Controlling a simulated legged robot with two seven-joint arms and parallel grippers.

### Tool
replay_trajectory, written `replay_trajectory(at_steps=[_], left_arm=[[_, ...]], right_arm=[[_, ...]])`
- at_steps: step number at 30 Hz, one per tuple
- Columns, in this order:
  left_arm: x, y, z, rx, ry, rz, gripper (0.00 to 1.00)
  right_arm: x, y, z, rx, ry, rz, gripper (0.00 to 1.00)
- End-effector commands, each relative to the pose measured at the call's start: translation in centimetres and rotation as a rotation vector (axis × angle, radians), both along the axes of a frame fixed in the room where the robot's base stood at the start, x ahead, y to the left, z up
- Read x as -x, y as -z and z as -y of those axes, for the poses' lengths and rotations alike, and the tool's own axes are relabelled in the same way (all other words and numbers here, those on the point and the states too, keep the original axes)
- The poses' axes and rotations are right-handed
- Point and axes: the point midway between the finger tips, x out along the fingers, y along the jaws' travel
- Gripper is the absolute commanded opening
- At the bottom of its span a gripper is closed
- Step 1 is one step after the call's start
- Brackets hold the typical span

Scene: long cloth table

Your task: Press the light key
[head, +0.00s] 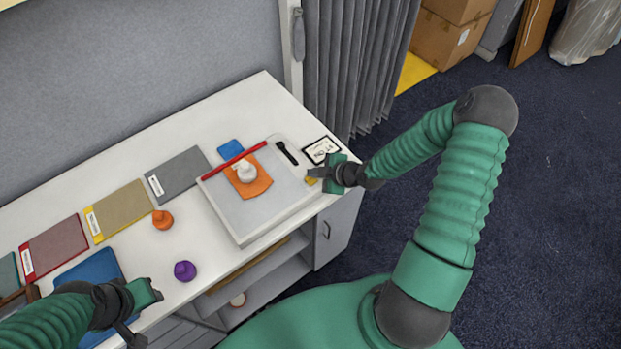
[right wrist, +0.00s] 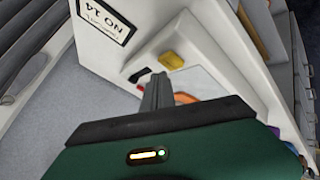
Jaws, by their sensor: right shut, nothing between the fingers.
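A pale grey box with a flat top (head: 238,212) stands near the right end of the table. A small yellow key (head: 311,181) sits at its right edge; it also shows in the right wrist view (right wrist: 171,60). A black piece (head: 287,152) lies on the box's back right part; I cannot tell which one is the light key. My right gripper (head: 318,173) is shut and empty, close to the yellow key. In the right wrist view its fingertips (right wrist: 157,78) appear just short of the key; contact is not clear. My left gripper (head: 148,305) is over the table's front left.
An orange pad (head: 258,187) with a white knobbed piece (head: 245,173) and a red bar (head: 234,160) lie on the box. A framed sign (head: 321,149) is behind the gripper. Orange (head: 162,220) and purple (head: 185,271) pieces stand left of the box.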

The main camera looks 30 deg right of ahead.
Motion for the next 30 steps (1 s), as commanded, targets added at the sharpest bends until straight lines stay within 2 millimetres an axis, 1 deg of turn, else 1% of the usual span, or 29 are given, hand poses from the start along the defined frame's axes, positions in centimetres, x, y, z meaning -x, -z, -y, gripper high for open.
replay_trajectory(at_steps=[9, 15, 30], left_arm=[[0.0, 0.05, 0.01, 0.0, 0.0, 0.0, 0.36], [0.0, 0.74, 0.0, 0.0, 0.0, 0.0, 0.36], [-0.01, 0.86, 0.01, 0.0, 0.0, 0.0, 0.36]], right_arm=[[-0.03, -0.09, -0.36, 0.004, -0.002, 0.001, 0.0], [0.06, 0.55, -0.89, 0.003, -0.003, -0.001, 0.0], [0.09, 0.73, -0.83, 0.001, -0.001, 0.0, 0.0]])
